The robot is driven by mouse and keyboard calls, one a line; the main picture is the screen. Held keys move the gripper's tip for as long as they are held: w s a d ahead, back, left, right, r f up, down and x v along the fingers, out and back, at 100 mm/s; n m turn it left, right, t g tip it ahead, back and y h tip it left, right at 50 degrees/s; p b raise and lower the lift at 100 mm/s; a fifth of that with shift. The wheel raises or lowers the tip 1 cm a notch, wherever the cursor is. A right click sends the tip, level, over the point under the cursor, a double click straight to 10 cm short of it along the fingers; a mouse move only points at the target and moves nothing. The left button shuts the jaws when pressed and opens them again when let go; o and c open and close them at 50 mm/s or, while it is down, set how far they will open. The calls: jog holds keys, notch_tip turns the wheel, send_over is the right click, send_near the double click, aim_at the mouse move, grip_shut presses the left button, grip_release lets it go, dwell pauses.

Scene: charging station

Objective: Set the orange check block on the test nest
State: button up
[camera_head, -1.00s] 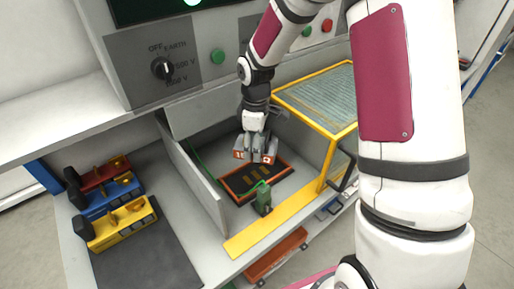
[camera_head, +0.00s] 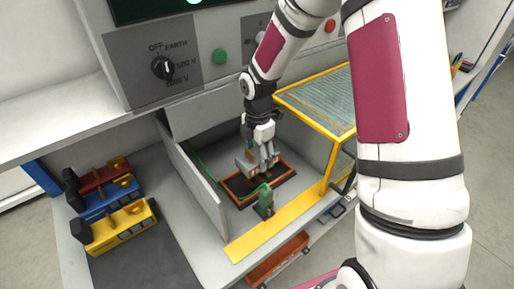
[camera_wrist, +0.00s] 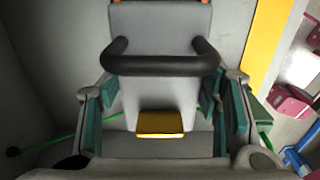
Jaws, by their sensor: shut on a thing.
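The test nest (camera_head: 277,182) is a dark, orange-rimmed plate on the floor of the bay in the head view. My gripper (camera_head: 260,160) is over the nest, shut on the orange check block (camera_head: 243,168), with a little orange showing at its lower left. Fingers hide most of the block, and I cannot tell whether it touches the nest. In the wrist view, my gripper's teal pads (camera_wrist: 165,108) flank a grey body with a black handle (camera_wrist: 160,62), a thin orange edge at the top and a yellow piece (camera_wrist: 160,122) at the bottom.
A grey wall (camera_head: 197,183) bounds the bay at left, and a yellow-framed glass cover (camera_head: 318,95) stands at right. Red, blue and yellow blocks (camera_head: 118,226) sit at far left.

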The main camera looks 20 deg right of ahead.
jog(key=shift+r, duration=0.1)
dwell(0.3)
jog(key=shift+f+b, duration=1.2)
jog(key=shift+f, duration=2.15)
jog(key=o, duration=1.4)
jog(key=shift+o, duration=0.2)
jog(key=shift+r, duration=0.1)
